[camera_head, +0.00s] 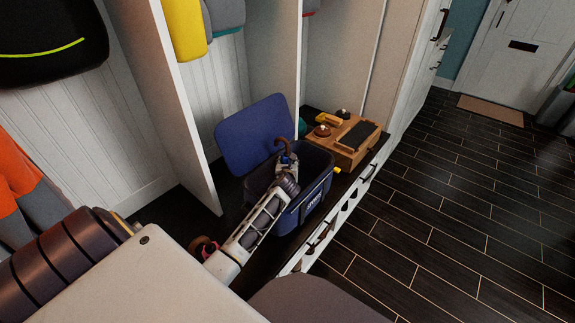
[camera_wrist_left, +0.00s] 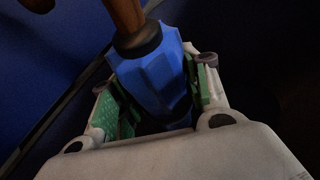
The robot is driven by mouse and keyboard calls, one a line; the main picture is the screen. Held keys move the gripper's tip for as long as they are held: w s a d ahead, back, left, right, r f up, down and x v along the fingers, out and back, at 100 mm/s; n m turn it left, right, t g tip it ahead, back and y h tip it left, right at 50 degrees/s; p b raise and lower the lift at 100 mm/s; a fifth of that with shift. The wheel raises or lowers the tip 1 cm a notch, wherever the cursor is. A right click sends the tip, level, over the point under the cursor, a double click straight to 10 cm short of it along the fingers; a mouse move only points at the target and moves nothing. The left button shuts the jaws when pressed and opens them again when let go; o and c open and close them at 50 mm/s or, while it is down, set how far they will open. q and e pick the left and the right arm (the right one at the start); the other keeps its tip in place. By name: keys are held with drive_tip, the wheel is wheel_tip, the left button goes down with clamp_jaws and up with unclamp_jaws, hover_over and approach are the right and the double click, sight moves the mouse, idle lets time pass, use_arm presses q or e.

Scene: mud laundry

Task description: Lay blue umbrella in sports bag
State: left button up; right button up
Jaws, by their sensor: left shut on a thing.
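The blue sports bag (camera_head: 313,207) stands on the dark bench with its lid (camera_head: 248,135) folded up and back. My left gripper (camera_head: 287,164) is over the bag's opening, and my arm crosses in front of the bag. It is shut on the blue umbrella, whose brown hooked handle (camera_head: 283,144) sticks up above the fingers. In the left wrist view the blue folded umbrella (camera_wrist_left: 155,78) sits between the fingers of the left gripper (camera_wrist_left: 157,100), with its brown handle at the top. The umbrella's lower end is hidden. My right gripper is not in view.
A wooden box (camera_head: 352,148) with a dark pad stands beyond the bag. White partitions (camera_head: 185,130) rise behind the bench. A yellow item (camera_head: 184,30) and a black bag (camera_head: 50,40) hang at the upper left. The dark plank floor (camera_head: 450,220) at the right is clear.

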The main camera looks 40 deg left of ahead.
use_arm(q)
drive_tip(key=shift+f, duration=0.15)
drive_tip(key=o, duration=0.9)
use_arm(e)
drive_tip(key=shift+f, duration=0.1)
use_arm(q)
drive_tip(key=shift+s+d+r, duration=0.15)
drive_tip(key=shift+s+r, duration=0.05)
drive_tip(key=shift+r, duration=0.05)
drive_tip(key=shift+s+d+r, duration=0.15)
drive_tip(key=shift+s, duration=0.1)
drive_tip(key=p+v, duration=0.3)
drive_tip(key=v, duration=0.7)
drive_tip(key=shift+s+d+r, duration=0.15)
drive_tip(key=shift+s+d, duration=0.05)
drive_tip(key=shift+s, duration=0.1)
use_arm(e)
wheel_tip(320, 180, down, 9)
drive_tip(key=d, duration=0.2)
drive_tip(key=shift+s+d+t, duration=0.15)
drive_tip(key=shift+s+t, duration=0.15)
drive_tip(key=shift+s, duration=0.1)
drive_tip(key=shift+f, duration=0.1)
